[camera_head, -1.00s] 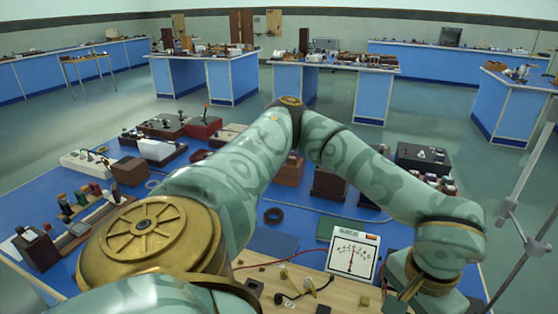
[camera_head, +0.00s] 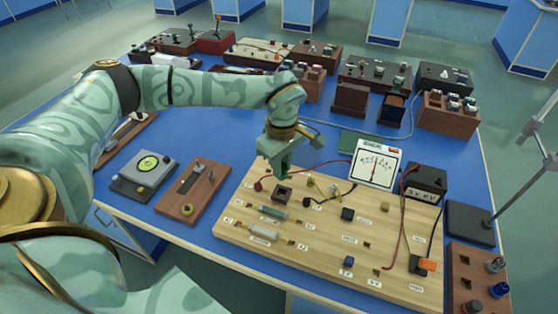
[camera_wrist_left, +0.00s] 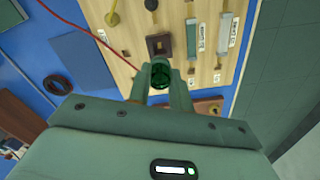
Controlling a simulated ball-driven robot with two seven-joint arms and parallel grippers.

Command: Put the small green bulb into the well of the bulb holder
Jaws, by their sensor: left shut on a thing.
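My left gripper (camera_head: 287,172) is above the upper left part of the wooden board, fingers pointing down. In the left wrist view its fingers are shut on the small green bulb (camera_wrist_left: 161,74), which looks like dark green glass. The bulb cannot be made out clearly in the head view. The bulb holder (camera_head: 282,193) is a small dark brown square block on the board, just below the gripper in the head view. In the left wrist view the holder (camera_wrist_left: 158,42) shows its dark well, just beyond the bulb and apart from it. My right gripper is out of view.
The wooden board (camera_head: 320,255) carries cylindrical parts, small blocks and wires. A white dial meter (camera_head: 376,164) stands at its back right. A wooden switch board (camera_head: 193,192) lies left. Several instrument boxes fill the table's back.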

